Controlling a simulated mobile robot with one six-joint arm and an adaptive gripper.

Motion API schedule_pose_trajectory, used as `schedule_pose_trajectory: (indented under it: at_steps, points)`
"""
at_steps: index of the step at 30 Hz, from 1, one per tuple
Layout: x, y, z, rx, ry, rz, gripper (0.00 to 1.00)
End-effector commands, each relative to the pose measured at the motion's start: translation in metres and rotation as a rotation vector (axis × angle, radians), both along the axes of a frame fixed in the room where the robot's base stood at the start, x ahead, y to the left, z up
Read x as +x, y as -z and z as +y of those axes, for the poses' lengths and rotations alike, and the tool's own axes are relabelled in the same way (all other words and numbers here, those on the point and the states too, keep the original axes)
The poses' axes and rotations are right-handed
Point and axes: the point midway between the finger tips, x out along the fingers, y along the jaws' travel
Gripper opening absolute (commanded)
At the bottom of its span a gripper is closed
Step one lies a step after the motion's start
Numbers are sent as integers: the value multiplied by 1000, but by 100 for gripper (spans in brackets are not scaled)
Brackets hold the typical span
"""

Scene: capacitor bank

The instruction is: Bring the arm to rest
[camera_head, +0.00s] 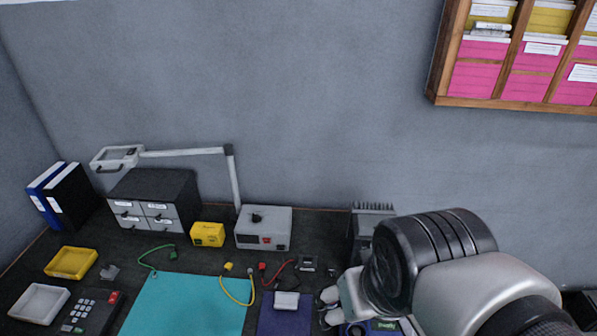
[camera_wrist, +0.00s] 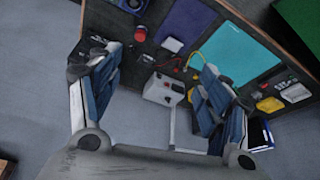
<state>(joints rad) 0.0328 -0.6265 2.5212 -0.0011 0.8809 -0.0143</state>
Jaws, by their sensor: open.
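My gripper (camera_head: 330,306) shows at the lower right of the head view, partly cut off by the bottom edge, over the right part of the dark bench (camera_head: 25,258). In the wrist view my gripper (camera_wrist: 160,66) has its two blue-grey fingers spread wide, with nothing between them. The bench lies beyond the fingers in that view. My arm comes in from the lower right of the head view and hides part of the bench's right side.
A teal mat (camera_head: 185,303) and a dark blue mat (camera_head: 285,318) lie on the bench. A grey instrument box (camera_head: 264,230), a yellow box (camera_head: 208,235), a drawer cabinet (camera_head: 150,200) and a lamp (camera_head: 185,152) stand behind. A wooden shelf (camera_head: 510,105) hangs upper right.

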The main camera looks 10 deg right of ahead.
Motion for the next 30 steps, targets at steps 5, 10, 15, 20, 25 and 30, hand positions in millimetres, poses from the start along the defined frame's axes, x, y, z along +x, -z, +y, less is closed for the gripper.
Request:
schedule_pose_trajectory:
  at_steps: [5,10,15,20,25,30]
  points:
    - [-21,-11,6,4,-16,-39,71]
    - [-23,-11,7,4,-17,-42,71]
    - [-23,-11,7,4,-17,-42,71]
    - [-23,-11,7,4,-17,-42,71]
    - [-23,-12,7,4,-17,-42,71]
    - [-23,-12,7,4,-17,-42,71]
